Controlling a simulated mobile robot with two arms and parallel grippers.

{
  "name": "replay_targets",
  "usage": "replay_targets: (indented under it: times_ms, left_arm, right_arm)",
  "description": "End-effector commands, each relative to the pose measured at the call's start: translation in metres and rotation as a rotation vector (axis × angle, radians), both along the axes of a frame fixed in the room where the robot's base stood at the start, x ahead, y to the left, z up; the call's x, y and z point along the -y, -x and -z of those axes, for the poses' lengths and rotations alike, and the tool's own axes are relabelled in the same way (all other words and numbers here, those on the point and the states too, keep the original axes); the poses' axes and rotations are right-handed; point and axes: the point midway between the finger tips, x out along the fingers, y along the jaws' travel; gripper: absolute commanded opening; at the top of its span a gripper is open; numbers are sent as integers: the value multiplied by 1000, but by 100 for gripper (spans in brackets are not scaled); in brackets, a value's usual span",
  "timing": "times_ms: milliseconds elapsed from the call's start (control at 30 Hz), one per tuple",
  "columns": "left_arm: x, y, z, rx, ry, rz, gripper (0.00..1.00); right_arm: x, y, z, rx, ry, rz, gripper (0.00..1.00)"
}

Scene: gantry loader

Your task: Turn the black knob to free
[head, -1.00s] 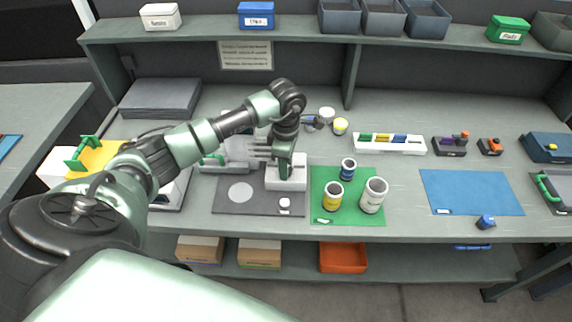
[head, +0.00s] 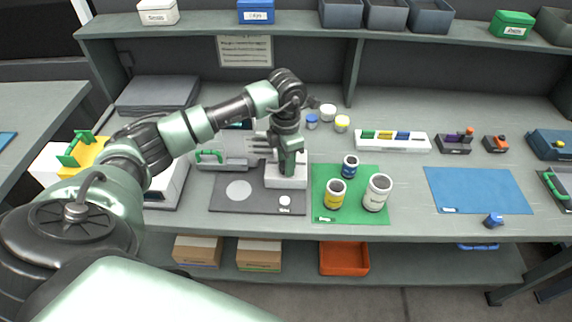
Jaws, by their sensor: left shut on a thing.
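My left gripper (head: 288,172) points down onto the top of a white block (head: 287,183) at the back edge of the dark grey mat. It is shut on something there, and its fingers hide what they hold. The black knob does not show clearly in the head view; the only place it fits is between these fingers on the block. I cannot read the knob's position or any marking beside it. My right gripper is not in view.
A dark grey mat (head: 224,202) with a pale disc lies in front. A green mat (head: 325,207) with several cans is close on the right. A grey fixture with a green handle (head: 210,156) is on the left. A blue mat (head: 460,190) lies further right.

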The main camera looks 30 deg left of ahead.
Motion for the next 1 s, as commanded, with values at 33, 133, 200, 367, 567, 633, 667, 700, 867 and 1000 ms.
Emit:
replay_targets:
  times_ms: [33,133,200,367,567,633,667,700,867,1000]
  left_arm:
    - [-1,-1,0,5,-2,-44,0]
    - [-1,-1,0,4,-1,-138,0]
    - [-1,-1,0,4,-1,-205,0]
    - [-1,-2,0,5,-1,-357,0]
    - [-1,-2,-1,6,0,-544,0]
    - [-1,-2,-1,6,0,-605,0]
    - [-1,-2,-1,6,0,-630,0]
    - [-1,-2,-1,6,0,-663,0]
    - [-2,-2,-2,6,0,-776,0]
    - [-2,-2,-2,6,0,-852,0]
  right_arm:
    - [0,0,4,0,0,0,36]
    - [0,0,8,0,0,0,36]
    - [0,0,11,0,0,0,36]
    - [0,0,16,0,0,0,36]
    - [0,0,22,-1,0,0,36]
    - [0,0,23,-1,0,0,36]
    - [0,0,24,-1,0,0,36]
    - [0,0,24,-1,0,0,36]
    - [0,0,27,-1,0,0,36]
    - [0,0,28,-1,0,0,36]
